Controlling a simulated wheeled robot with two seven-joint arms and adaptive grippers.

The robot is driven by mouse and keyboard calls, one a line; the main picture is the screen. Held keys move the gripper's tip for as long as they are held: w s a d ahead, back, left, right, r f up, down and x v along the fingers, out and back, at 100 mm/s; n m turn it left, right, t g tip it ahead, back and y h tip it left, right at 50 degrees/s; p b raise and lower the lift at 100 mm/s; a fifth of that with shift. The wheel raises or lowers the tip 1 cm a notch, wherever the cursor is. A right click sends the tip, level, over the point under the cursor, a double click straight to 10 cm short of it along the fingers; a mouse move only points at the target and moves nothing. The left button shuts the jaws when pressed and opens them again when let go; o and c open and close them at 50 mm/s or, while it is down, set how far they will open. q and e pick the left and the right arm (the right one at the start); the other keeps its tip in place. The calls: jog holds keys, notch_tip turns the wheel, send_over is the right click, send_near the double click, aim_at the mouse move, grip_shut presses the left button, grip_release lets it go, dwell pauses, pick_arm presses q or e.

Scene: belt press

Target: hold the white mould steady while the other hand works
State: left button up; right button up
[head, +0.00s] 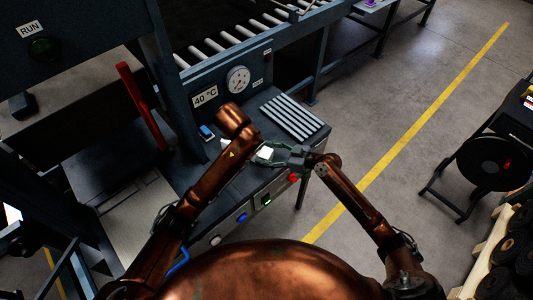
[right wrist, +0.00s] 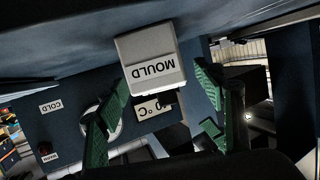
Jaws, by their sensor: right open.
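The bench (head: 318,128) carries a slatted grey rack (head: 291,117) right of the mould. Behind stand a dial gauge (head: 238,80) and a 40 °C sign (head: 205,96). A red lever (head: 143,106) stands at left. A red button (head: 293,177) is on the bench front.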

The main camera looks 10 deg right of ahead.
jog(key=x, duration=0.8)
jog(key=shift+f, duration=0.2)
jog(key=shift+d, duration=0.1)
jog(key=shift+c, duration=0.6)
grip_shut()
dwell(0.4)
